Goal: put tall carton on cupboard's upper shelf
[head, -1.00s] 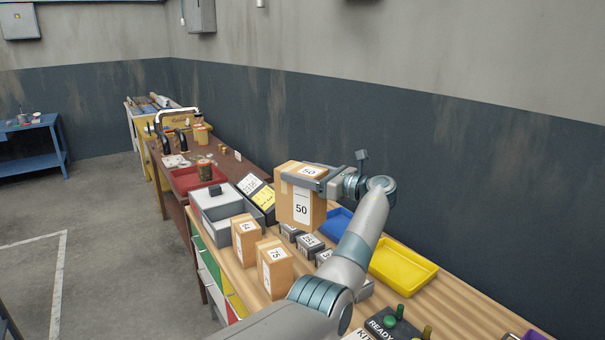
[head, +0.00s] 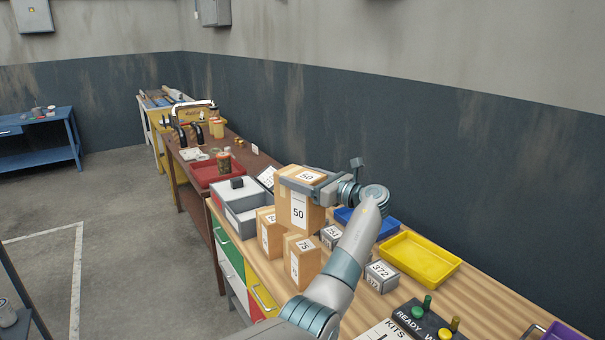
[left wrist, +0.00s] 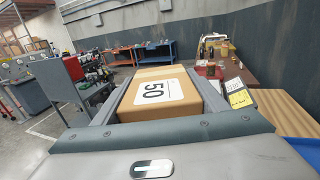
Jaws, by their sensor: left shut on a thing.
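A tall brown carton labelled 50 (head: 297,206) is held upright over the workbench. My left gripper (head: 306,183) is shut on it near its top, coming from the right side. In the left wrist view the carton's top (left wrist: 158,92) with its white 50 label sits between the two fingers. Whether its base touches the bench is hidden behind other cartons. The cupboard and its upper shelf cannot be made out in these views. My right gripper does not show.
Two smaller cartons (head: 301,262) (head: 268,232) stand in front of the held one. Open floor (head: 140,240) lies to the left.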

